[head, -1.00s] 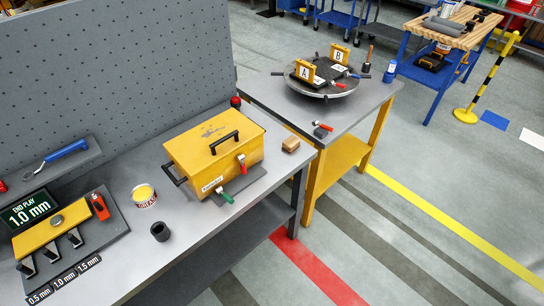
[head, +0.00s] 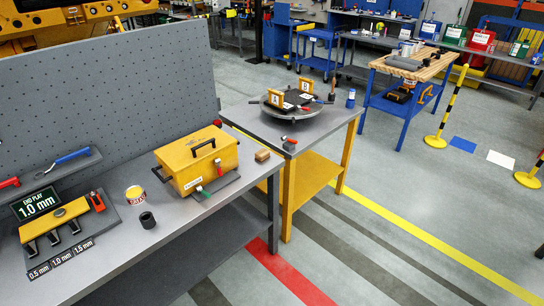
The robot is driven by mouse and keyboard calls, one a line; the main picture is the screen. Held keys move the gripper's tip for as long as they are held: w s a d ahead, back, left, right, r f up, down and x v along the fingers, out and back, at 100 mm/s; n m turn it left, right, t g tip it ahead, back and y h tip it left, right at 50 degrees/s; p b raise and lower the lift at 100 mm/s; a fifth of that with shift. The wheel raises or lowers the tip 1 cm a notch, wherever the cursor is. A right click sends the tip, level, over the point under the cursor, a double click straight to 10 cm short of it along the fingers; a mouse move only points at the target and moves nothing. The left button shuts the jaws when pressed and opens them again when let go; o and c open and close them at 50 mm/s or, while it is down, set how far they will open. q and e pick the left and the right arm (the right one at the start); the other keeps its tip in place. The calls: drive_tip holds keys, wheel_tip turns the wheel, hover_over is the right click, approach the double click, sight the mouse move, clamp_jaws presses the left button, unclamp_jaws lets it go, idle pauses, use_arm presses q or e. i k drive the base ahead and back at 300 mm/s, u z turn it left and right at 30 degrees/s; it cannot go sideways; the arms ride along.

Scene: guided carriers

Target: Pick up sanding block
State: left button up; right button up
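The sanding block is probably the small brown block (head: 262,156) on the grey bench in the head view. It lies just right of the yellow box (head: 190,160), close to the bench's right end. It is apart from the box and nothing covers it. Neither of my grippers shows in the head view.
The grey bench (head: 120,240) also bears a tin (head: 135,194), a black cup (head: 148,220) and an end-play display (head: 38,203). A yellow-legged table (head: 330,125) with a round turntable (head: 292,110) adjoins it. A wooden-topped cart (head: 440,60) stands farther back.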

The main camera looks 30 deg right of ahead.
sight(263, 155)
drive_tip(key=z, duration=0.55)
drive_tip(key=i, duration=0.65)
drive_tip(key=z, duration=0.55)
drive_tip(key=i, duration=0.8)
drive_tip(key=u, duration=0.35)
